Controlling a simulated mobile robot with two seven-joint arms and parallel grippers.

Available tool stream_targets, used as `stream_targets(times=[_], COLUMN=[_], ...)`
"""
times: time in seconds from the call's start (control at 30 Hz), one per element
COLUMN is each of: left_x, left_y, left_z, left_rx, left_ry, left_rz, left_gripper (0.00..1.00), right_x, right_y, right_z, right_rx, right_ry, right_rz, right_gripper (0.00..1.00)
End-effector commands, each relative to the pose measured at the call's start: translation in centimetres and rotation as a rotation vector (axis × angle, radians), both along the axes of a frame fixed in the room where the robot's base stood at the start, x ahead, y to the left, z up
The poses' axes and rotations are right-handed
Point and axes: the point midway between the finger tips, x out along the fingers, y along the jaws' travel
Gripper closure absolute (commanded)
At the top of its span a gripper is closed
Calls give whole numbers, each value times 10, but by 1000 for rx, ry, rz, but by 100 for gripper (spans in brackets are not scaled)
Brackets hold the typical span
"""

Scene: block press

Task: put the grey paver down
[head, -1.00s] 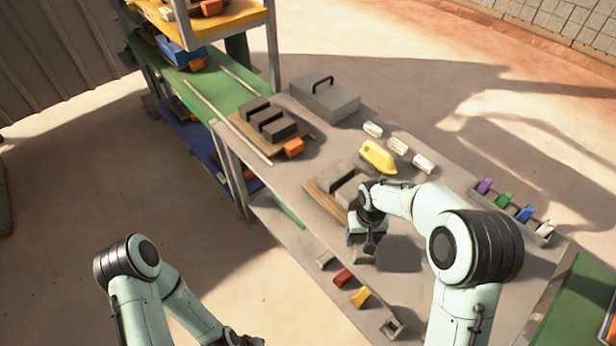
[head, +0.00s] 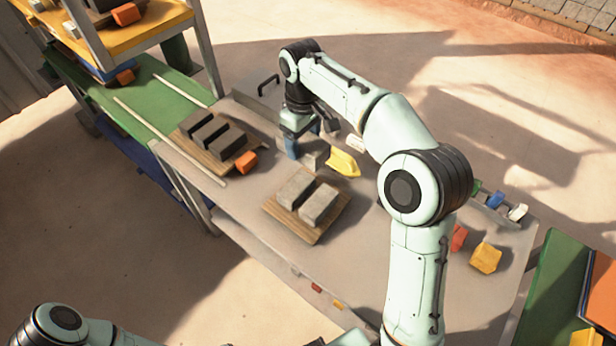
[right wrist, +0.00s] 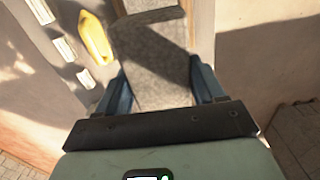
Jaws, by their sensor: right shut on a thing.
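My right gripper (head: 311,140) is over the back part of the grey table, behind the front pallet. It is shut on a grey paver (head: 313,160), whose near end shows below the blue fingers. In the right wrist view the gripper (right wrist: 163,85) has a finger on each side of the speckled grey paver (right wrist: 155,65). I cannot tell whether the paver touches the table. Two more grey pavers (head: 307,197) lie side by side on the front wooden pallet (head: 283,221). My left gripper is out of view; only part of the left arm shows at the bottom left.
A yellow object (head: 343,162) lies just right of the held paver, beside a white block (head: 356,143). A second pallet (head: 187,143) with dark pavers and an orange block (head: 246,162) is at the left.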

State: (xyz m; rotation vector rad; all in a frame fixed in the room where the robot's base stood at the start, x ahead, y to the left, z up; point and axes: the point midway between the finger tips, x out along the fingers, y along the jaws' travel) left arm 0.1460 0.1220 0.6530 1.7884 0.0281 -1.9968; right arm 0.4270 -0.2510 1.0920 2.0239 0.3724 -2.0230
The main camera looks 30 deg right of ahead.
Motion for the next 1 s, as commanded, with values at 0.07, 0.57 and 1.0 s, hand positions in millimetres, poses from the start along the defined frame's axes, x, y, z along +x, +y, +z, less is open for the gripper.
stream_targets(times=[0.07, 0.57, 1.0], left_x=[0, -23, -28], left_y=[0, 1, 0], left_z=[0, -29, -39], left_rx=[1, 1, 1], left_ry=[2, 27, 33], left_rz=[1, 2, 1], left_gripper=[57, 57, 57], right_x=[-3, -8, -6], right_y=[-5, -7, -7], right_z=[13, -68, -124], right_rx=[3, 2, 3], right_ry=[-4, 5, -1], right_rz=[15, 30, 29], right_gripper=[100, 100, 100])
